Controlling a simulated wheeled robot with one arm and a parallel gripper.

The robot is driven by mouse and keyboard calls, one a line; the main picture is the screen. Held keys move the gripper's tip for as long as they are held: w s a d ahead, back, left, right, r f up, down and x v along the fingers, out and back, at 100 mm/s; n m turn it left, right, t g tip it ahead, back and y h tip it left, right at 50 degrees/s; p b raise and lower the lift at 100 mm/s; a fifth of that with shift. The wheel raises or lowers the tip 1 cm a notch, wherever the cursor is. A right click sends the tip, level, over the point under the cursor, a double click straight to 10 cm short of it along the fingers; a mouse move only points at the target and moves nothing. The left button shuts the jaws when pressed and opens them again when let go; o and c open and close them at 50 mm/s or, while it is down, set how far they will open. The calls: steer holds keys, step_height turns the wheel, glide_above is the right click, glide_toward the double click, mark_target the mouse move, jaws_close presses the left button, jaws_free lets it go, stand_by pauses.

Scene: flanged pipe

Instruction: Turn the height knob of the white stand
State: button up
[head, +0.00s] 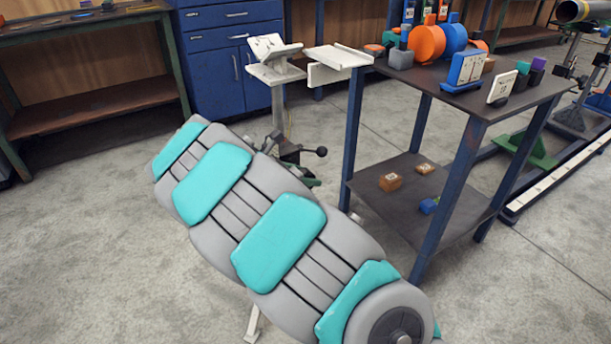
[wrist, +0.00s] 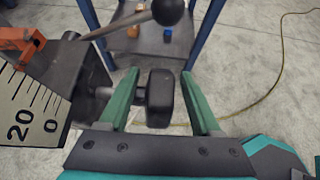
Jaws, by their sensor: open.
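The white stand (head: 278,112) is in the head view, its upright post partly hidden behind my arm. In the wrist view a dark block-shaped knob (wrist: 160,98) sits on a short shaft coming from the left. My gripper (wrist: 160,73) is open, with one green finger on each side of the knob. A gap shows between the knob and the right finger; the left finger is close to the knob, across its shaft, and I cannot tell whether it touches.
A lever with a dark ball (wrist: 168,11) rises beyond the knob; its ball also shows in the head view (head: 322,151). A scale plate (wrist: 32,105) is left of the gripper. A blue-legged table (head: 455,175) with parts stands to the right. A yellow cable (wrist: 281,60) lies on the floor.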

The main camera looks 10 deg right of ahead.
mark_target(297, 174)
steer(key=shift+a, duration=0.1)
steer(key=v, duration=0.7)
steer(key=shift+s+a+r+b, duration=0.2)
steer(key=shift+a+b, duration=0.05)
steer(key=shift+b, duration=0.05)
